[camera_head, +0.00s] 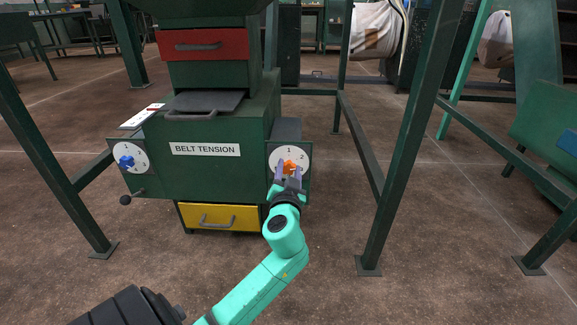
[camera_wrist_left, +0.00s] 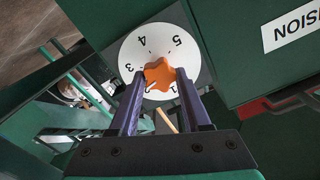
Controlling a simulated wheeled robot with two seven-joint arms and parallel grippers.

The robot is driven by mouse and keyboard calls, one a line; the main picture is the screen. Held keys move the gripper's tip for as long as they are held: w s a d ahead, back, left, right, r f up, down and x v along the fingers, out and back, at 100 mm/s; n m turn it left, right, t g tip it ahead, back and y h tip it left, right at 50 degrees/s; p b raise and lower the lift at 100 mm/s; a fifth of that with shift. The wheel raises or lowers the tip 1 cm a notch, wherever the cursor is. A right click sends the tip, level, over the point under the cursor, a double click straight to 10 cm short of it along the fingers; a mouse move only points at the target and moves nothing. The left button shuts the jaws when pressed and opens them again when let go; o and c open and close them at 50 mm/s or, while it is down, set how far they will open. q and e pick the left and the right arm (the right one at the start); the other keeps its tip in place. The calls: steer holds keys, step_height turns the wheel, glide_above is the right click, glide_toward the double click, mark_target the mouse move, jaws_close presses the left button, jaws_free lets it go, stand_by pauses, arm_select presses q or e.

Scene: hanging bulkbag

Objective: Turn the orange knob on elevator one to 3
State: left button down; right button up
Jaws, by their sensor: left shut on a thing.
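The orange knob (camera_head: 289,166) sits on a white numbered dial (camera_head: 278,153) at the right end of the green machine labelled BELT TENSION (camera_head: 204,149). My left gripper (camera_head: 287,172) reaches it from the front with its fingers on either side, shut on the knob. In the left wrist view, the knob (camera_wrist_left: 158,72) lies between the purple fingertips (camera_wrist_left: 160,76). There the dial (camera_wrist_left: 140,45) shows 3, 4 and 5 clearly; the fingers and knob partly cover the lower numbers. I cannot tell which number the knob points to. My right gripper is not in view.
A blue knob (camera_head: 126,161) on another dial is at the machine's left end, above a black-ended lever (camera_head: 126,199). A yellow drawer (camera_head: 219,217) is below and a red drawer (camera_head: 203,44) above. Green frame legs (camera_head: 408,140) stand to the right. Open floor (camera_head: 335,225) lies between.

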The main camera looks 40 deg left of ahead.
arm_select(q)
steer(key=m+p, duration=0.2)
steer(key=m, duration=0.1)
steer(key=shift+r+m, duration=0.15)
steer(key=shift+m, duration=0.25)
steer(key=m+p, duration=0.2)
steer(key=m, duration=0.2)
steer(key=shift+w+d, duration=0.1)
steer(key=shift+f+m, duration=0.2)
steer(key=shift+m, duration=0.1)
steer(key=shift+c, duration=1.8)
jaws_free()
